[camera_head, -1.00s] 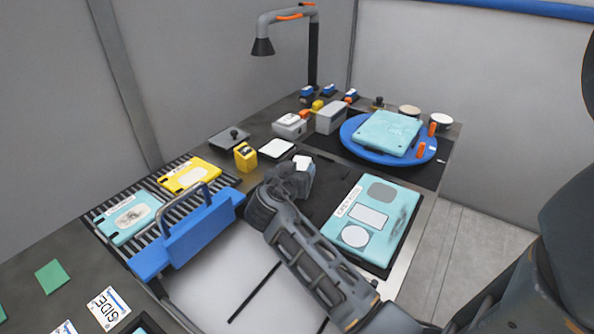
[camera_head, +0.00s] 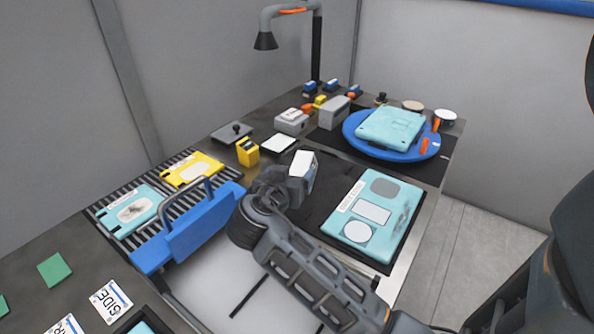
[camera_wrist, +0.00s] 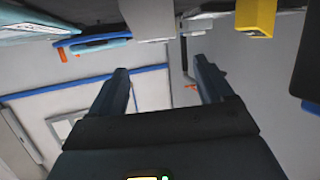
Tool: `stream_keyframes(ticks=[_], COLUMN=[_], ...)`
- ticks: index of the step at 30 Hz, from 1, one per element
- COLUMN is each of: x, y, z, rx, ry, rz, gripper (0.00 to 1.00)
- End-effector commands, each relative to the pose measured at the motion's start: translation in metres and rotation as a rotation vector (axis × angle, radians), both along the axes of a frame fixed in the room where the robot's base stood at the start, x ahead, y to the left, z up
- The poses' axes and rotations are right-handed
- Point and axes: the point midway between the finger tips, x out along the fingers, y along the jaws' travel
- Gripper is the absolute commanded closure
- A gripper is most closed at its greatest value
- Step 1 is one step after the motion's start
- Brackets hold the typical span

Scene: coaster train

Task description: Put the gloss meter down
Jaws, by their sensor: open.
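A small grey box with a white face (camera_head: 303,166), seemingly the gloss meter, stands on the dark mat at mid-bench in the head view. My gripper (camera_head: 272,184) is just left of it. The dark fingers overlap its near side in the picture, so I cannot tell whether they touch it. In the wrist view, my gripper (camera_wrist: 163,82) is open with nothing between its fingers. A dark block at that view's right edge may be the meter, but I cannot tell.
A teal panel (camera_head: 383,188) lies right of the box. A blue turntable (camera_head: 352,128) holds another teal panel behind. A yellow block (camera_head: 247,153) and white pad (camera_head: 278,143) are behind left. A blue handled carrier (camera_head: 205,222) stands left, near my arm.

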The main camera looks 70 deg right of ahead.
Motion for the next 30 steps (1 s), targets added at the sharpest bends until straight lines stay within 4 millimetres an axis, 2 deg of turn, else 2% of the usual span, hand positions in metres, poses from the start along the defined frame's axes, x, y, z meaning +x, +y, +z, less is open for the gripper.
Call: stream_keyframes(ticks=[3,10,30], x=[-0.001,-0.003,-0.004], y=[0.021,0.041,0.043], z=[0.006,0.014,0.016], rx=[-0.001,-0.002,-0.002], ry=[-0.002,-0.002,-0.003], rz=[0.003,0.0,-0.002], gripper=[0.2,0.2,0.2])
